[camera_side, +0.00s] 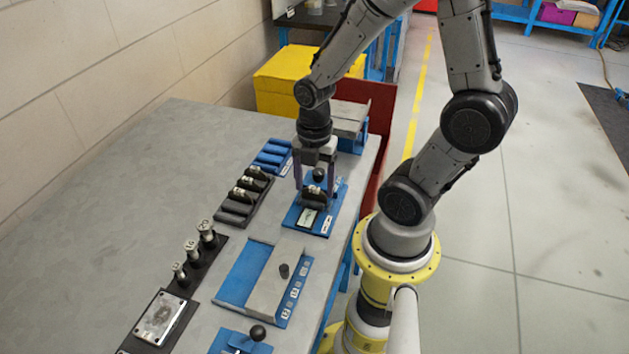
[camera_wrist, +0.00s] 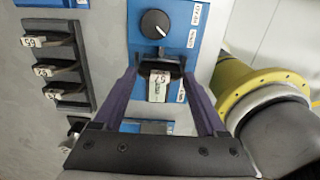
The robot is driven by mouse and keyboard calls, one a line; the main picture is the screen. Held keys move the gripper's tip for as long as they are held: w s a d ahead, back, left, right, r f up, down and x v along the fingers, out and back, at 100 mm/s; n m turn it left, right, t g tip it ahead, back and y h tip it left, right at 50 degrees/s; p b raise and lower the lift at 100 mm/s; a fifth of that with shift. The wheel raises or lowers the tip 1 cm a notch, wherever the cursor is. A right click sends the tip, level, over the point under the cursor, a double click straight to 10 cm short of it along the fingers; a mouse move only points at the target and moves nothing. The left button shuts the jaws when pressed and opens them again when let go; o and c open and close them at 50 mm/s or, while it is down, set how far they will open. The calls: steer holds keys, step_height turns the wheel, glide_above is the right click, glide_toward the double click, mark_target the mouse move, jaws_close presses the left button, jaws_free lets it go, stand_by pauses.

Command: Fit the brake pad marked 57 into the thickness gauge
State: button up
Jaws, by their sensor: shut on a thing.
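My gripper (camera_side: 315,188) is shut on a dark brake pad (camera_side: 313,194), low over the blue thickness gauge (camera_side: 300,221). In the wrist view my gripper (camera_wrist: 159,75) has its purple fingers on either side of the pad (camera_wrist: 160,67). The pad's white tag faces the camera; its number looks like 57 but is small and blurred. The gauge (camera_wrist: 139,42) shows a round black dial knob above the pad in that view. The fingers and pad hide the gauge's slot, so I cannot tell whether the pad is seated.
A black rack (camera_side: 238,206) with several tagged pads stands left of the gauge, also in the wrist view (camera_wrist: 82,93). A blue rack (camera_side: 270,157) is behind it. Metal cylinders (camera_side: 192,250) and a blue-grey fixture (camera_side: 262,280) stand nearer the camera. The table's left side is clear.

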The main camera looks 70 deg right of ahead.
stand_by(0.4)
steer(key=o, duration=1.4)
steer(key=shift+r, duration=3.55)
steer(key=shift+w+a+r, duration=0.1)
steer(key=shift+w+a, duration=0.05)
steer(key=shift+a, duration=0.05)
steer(key=s+a+r+m+t, duration=0.1)
steer(key=a+r+m+t, duration=0.1)
steer(key=m, duration=0.4)
steer(key=s+a+r+m+t, duration=0.1)
steer(key=a+r+m, duration=0.1)
steer(key=r+m, duration=0.2)
steer(key=s+a+r+m+t, duration=0.1)
steer(key=r+m, duration=0.3)
steer(key=m, duration=0.4)
steer(key=shift+s+a+r+t, duration=0.1)
steer(key=shift+s+a+t, duration=0.1)
steer(key=shift+a+t, duration=0.6)
